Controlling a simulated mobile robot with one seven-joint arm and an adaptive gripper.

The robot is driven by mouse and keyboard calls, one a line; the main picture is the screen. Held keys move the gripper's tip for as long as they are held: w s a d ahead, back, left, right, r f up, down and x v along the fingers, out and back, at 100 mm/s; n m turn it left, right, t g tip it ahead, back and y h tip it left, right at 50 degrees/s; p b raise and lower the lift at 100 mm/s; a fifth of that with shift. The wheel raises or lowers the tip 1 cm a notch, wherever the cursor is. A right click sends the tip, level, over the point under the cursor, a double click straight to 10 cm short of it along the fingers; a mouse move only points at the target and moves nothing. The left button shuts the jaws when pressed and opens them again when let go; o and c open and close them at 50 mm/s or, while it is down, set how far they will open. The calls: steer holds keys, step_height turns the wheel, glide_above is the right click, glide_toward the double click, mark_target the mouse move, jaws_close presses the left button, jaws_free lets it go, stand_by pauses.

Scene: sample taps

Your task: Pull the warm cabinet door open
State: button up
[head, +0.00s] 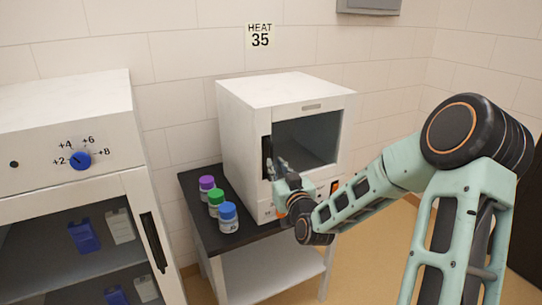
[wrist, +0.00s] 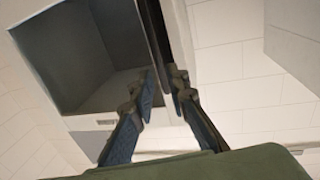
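The warm cabinet (head: 240,140) is a white box on a low stand, under a HEAT 35 sign (head: 260,37). Its door has a dark window (head: 308,142) and looks closed in the head view. The black upright door handle (head: 267,157) is along the window's left side; it also shows in the wrist view (wrist: 157,32). My gripper (head: 277,170) is at the lower part of the handle. In the wrist view its fingertips (wrist: 164,78) are close together on both sides of the handle, with little or no gap. The exact contact is partly hidden.
Bottles with purple (head: 207,182), green (head: 216,196) and blue (head: 228,211) caps stand on the dark stand top (head: 197,193), left of the cabinet. A larger white cabinet (head: 70,110) with a blue dial (head: 80,161) stands at the left. Floor shows at the right.

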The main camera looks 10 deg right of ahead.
mark_target(271, 156)
steer(key=shift+w+a+p, duration=0.2)
steer(key=shift+w, duration=1.3)
steer(key=shift+w+a+p, duration=0.15)
steer(key=shift+w, duration=1.3)
jaws_close()
steer(key=shift+s, duration=0.1)
